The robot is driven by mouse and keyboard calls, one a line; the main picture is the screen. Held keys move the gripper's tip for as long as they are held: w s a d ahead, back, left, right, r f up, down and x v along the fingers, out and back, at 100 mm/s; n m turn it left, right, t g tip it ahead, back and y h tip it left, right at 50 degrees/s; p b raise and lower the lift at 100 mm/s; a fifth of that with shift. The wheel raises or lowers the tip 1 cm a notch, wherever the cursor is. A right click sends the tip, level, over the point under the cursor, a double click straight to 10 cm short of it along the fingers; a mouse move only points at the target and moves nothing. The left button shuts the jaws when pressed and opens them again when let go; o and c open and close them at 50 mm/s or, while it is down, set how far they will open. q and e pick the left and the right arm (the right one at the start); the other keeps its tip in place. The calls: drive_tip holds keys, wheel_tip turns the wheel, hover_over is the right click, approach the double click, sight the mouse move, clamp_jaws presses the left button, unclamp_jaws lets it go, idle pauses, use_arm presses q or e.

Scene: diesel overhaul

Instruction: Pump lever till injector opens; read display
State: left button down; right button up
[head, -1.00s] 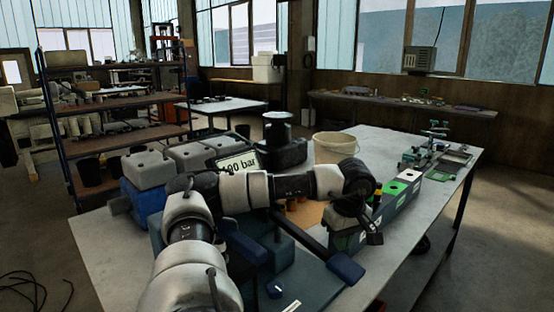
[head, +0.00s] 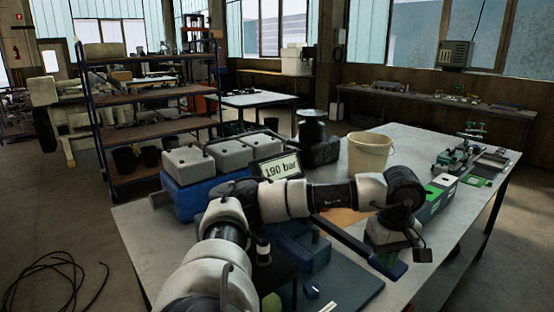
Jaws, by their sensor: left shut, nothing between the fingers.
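The display (head: 277,169) stands on the bench behind my left arm and reads "190 bar". The dark blue tester body (head: 312,254) is partly hidden by my arm. The pump lever, a dark bar, runs to the right and ends in a blue handle (head: 388,265). My left gripper (head: 419,253) is shut and empty. It hangs pointing down just right of the handle; I cannot tell whether they touch. I cannot make out the injector. My right gripper is out of view.
Blue and grey canisters (head: 187,164) stand left of the display. A cream bucket (head: 368,154) and a long green-and-grey box (head: 438,199) stand to the right. A green device (head: 455,157) is at the bench's far right. Bare bench top (head: 150,225) shows at left.

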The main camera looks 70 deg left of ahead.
use_arm(q)
drive_tip(key=shift+s+d+f, duration=0.2)
drive_tip(key=shift+d+f, duration=0.1)
drive_tip(key=shift+f, duration=0.2)
drive_tip(key=shift+s+d+f, duration=0.2)
drive_tip(key=shift+d+f, duration=0.05)
drive_tip(key=shift+f, duration=0.2)
drive_tip(key=r, duration=0.1)
drive_tip(key=r+p, duration=0.2)
drive_tip(key=shift+w+a+r, duration=0.15)
drive_tip(key=shift+w+a, duration=0.1)
drive_tip(key=shift+a, duration=0.05)
drive_tip(key=w+p, duration=0.1)
drive_tip(key=w, duration=0.1)
drive_tip(key=shift+w+a+r, duration=0.1)
drive_tip(key=shift+w, duration=0.2)
drive_tip(key=shift+a, duration=0.1)
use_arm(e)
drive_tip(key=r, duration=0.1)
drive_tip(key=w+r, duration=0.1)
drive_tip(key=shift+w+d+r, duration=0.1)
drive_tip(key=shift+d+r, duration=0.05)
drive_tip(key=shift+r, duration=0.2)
use_arm(q)
drive_tip(key=shift+s+a+r, duration=0.1)
drive_tip(key=shift+s+a, duration=0.2)
drive_tip(key=shift+s, duration=0.05)
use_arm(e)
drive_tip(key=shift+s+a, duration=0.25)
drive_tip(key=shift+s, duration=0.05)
